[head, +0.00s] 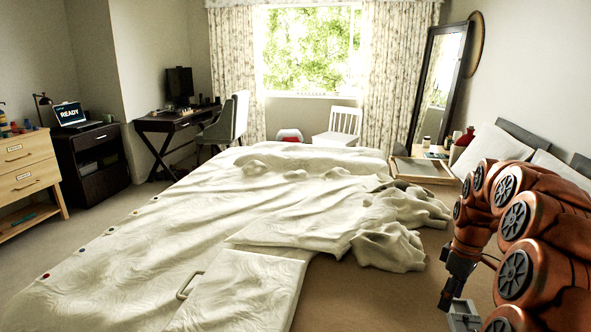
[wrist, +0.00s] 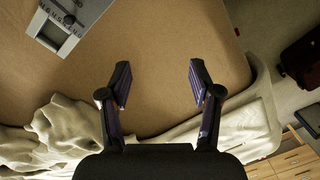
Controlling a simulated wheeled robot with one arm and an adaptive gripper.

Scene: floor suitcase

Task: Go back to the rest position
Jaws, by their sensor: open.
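My orange-brown arm curves in from the right in the head view, and my gripper (head: 457,275) hangs at its end, pointing down over the bed's right part. In the wrist view my gripper (wrist: 158,78) is open, its two fingers wide apart with nothing between them. Below it is a bare tan bed surface (wrist: 160,45). A grey flat object (wrist: 72,28) with a dark slotted strip lies to the upper left of the fingers. It also shows near my gripper in the head view (head: 463,316).
A rumpled cream cover (head: 180,225) spreads over most of the bed. A dark suitcase-like object (wrist: 302,58) stands on the floor at the wrist view's right edge. A wooden drawer unit (head: 28,170), a desk (head: 180,120) and a white chair (head: 340,125) stand around. The left floor is clear.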

